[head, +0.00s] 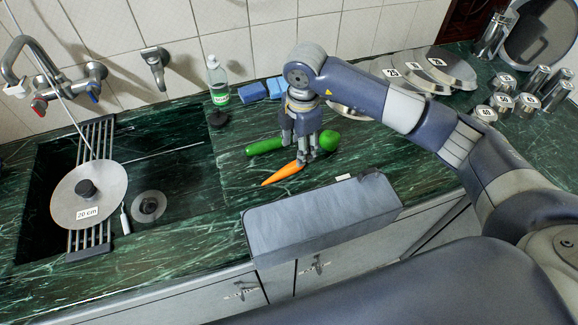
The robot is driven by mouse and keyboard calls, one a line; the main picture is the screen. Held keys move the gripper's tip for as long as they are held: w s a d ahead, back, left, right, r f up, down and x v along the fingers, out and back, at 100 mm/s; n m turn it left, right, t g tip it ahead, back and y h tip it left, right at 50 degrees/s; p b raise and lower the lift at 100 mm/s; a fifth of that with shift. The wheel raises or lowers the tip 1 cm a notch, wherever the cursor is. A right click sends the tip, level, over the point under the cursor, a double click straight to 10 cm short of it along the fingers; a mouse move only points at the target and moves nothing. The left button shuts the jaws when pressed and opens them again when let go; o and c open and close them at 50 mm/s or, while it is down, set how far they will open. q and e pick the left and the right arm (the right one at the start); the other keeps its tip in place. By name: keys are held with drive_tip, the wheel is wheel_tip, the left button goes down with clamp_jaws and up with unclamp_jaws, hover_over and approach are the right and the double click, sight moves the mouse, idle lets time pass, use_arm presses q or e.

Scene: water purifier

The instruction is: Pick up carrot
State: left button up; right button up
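An orange carrot (281,174) lies on the dark green counter in the middle of the head view, its thin tip pointing to the lower left. My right gripper (305,157) reaches down from above at the carrot's thick end. Its fingers cover part of that end, and I cannot tell whether they are closed on it. A green cucumber-like vegetable (264,146) lies just behind the carrot, partly hidden by the gripper. A round green vegetable (329,140) sits to the right of the fingers. My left gripper is out of view.
A grey box-shaped thing (318,222) stands at the counter's front edge, close to the carrot. The sink with a rack and round lid (70,205) is at left. A bottle (217,82) and blue sponges (252,92) stand behind. Metal lids (440,67) and canisters (486,114) are at right.

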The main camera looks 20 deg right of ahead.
sight(283, 173)
drive_tip(key=shift+f, duration=0.85)
wheel_tip(283, 173, down, 4)
drive_tip(key=shift+f+p, duration=0.1)
drive_tip(key=shift+p, duration=0.85)
drive_tip(key=shift+w+f, duration=0.1)
drive_tip(key=shift+f, duration=0.45)
clamp_jaws()
